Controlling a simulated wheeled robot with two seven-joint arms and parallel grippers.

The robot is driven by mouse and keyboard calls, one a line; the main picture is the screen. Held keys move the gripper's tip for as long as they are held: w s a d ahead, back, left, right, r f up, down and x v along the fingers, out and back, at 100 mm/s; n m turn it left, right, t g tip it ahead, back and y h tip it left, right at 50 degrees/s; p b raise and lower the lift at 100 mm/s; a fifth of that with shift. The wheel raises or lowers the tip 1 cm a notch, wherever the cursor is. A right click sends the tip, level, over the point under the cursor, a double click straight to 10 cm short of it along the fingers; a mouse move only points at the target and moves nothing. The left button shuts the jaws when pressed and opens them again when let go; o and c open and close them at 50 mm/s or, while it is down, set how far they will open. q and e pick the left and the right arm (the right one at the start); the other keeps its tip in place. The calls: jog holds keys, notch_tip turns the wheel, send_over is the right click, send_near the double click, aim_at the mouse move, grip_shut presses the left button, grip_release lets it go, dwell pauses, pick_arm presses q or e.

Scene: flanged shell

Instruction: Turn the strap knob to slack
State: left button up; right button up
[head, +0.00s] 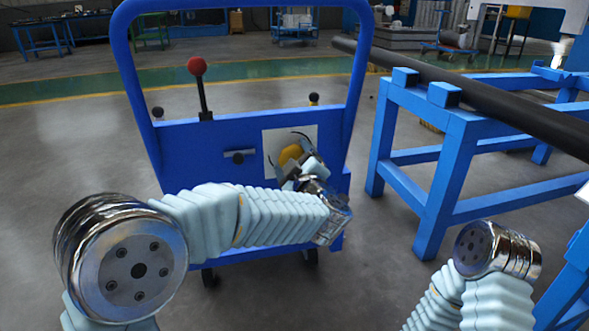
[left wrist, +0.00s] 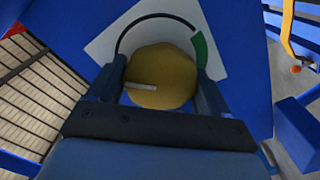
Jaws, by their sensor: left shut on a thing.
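The strap knob (left wrist: 160,78) is round and yellow, with a pale pointer line on its face, and it sits on a white plate (left wrist: 104,48) on the blue panel. A black arc with a green segment (left wrist: 199,48) runs around the knob in the left wrist view. The pointer line points left, away from the green segment. In the head view the knob (head: 290,154) is partly hidden by my left gripper (head: 300,168). My left gripper is shut on the knob, one finger on each side. My right gripper is not in view.
The blue cart panel (head: 190,140) also carries a red-topped lever (head: 198,85), a small dark handle (head: 239,157) and two small black knobs. A blue frame (head: 455,150) with a long dark bar (head: 480,98) stands to the right. Grey floor lies between.

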pick_arm(q)
jog(key=n, duration=0.3)
jog(key=shift+f+b, duration=0.2)
jog(key=shift+b, duration=0.15)
jog(key=n, duration=0.5)
jog(key=shift+n, duration=0.3)
jog(key=o, duration=1)
jog(key=shift+r, duration=0.1)
jog(key=shift+s, duration=0.1)
jog(key=v, duration=1.3)
jog(key=shift+s+d+p, duration=0.15)
jog(key=shift+s+p, duration=0.15)
jog(key=shift+p, duration=0.05)
